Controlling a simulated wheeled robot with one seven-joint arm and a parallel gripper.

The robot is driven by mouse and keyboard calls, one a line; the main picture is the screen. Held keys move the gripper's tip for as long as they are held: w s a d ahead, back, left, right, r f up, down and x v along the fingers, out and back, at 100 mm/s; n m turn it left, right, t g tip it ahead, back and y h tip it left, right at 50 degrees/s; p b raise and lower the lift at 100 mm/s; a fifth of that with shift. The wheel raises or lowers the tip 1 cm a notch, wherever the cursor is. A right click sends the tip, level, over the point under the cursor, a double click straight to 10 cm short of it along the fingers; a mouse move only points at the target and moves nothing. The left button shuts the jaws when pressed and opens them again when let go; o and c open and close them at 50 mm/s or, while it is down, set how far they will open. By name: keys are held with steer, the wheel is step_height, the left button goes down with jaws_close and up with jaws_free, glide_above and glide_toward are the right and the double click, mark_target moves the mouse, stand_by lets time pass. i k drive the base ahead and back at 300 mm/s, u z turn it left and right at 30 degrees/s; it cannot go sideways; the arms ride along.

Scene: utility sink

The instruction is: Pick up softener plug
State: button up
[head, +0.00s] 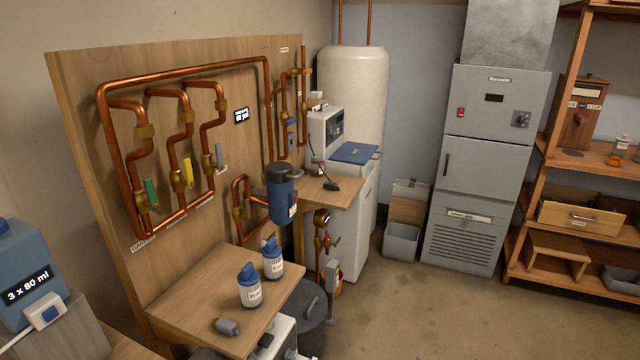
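A small black plug (332,185) on a dark cord lies on the wooden shelf (342,197) beside the softener. I take it for the softener plug, though it carries no readable label. The cord runs up toward a light grey control box (325,130) with a dark display. The white softener cabinet (347,220) with a blue lid (355,152) stands just behind and right of the shelf. My gripper is not in view.
A blue filter housing (281,195) stands left of the plug. Two blue-capped bottles (250,287) (273,258) and a grey fitting (228,326) stand on the nearer wooden bench (195,300). Copper pipes (185,65) cover the left board. The floor (430,310) at right is clear.

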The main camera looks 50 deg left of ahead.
mark_target(331, 186)
steer(key=u, duration=0.45)
steer(key=i, duration=2.3)
steer(key=u, duration=1.2)
steer(key=i, duration=1.15)
steer(key=u, duration=1.65)
steer(key=i, duration=0.6)
steer(key=u, duration=0.5)
